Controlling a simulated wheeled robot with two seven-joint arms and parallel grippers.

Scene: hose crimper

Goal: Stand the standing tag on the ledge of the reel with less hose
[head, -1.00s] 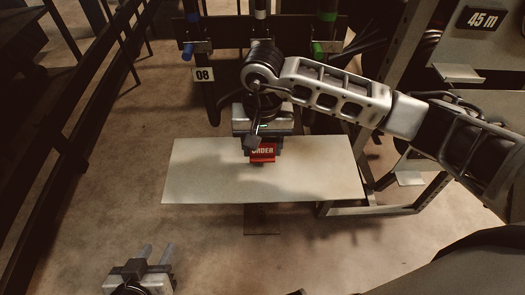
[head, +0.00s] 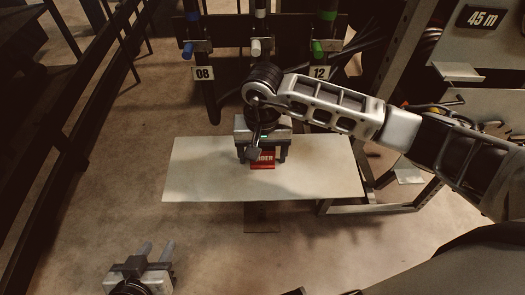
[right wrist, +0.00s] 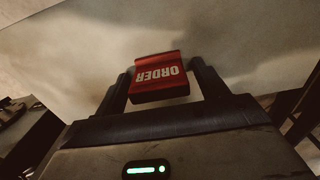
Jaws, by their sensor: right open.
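The red tag (head: 263,161) marked ORDER is at the pale table (head: 200,180), near its middle; I cannot tell whether it stands or lies there. My right gripper (head: 262,157) is open around it, one finger on each side. In the right wrist view the tag (right wrist: 159,76) sits between the spread fingers, with gaps showing on both sides. My left gripper (head: 156,249) is open and empty at the lower left, away from the table. A small ledge (head: 458,72) sits below a "45 m" sign (head: 483,18) at the right; the reels are not clearly visible.
A second ledge (head: 409,177) is low on the right frame. Behind the table is a dark rack with hose ends in blue, white and green, and plates 08 (head: 204,73) and 12 (head: 319,72). The table is clear on both sides of the tag.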

